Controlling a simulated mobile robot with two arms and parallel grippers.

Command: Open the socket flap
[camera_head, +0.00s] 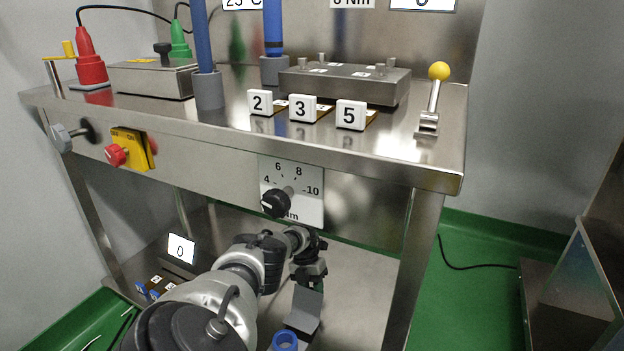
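A grey flap (304,308) shows low in the middle of the head view, below the table. It stands up at a tilt, and a blue ring-shaped socket (285,341) shows just below and left of it, cut by the picture's lower edge. My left arm comes in from the lower left. My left gripper (310,277) is dark and sits just above the flap's top edge. Whether it touches the flap is unclear. Its fingers are small and dark, so I cannot tell if they are open or shut. My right gripper is not in view.
The steel table (400,150) hangs over my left arm, with a dial (277,203) on its front panel above the gripper. Numbered blocks (303,108) and a yellow-knobbed lever (439,72) stand on top. A table leg (413,265) is right of the flap. Green floor lies further right.

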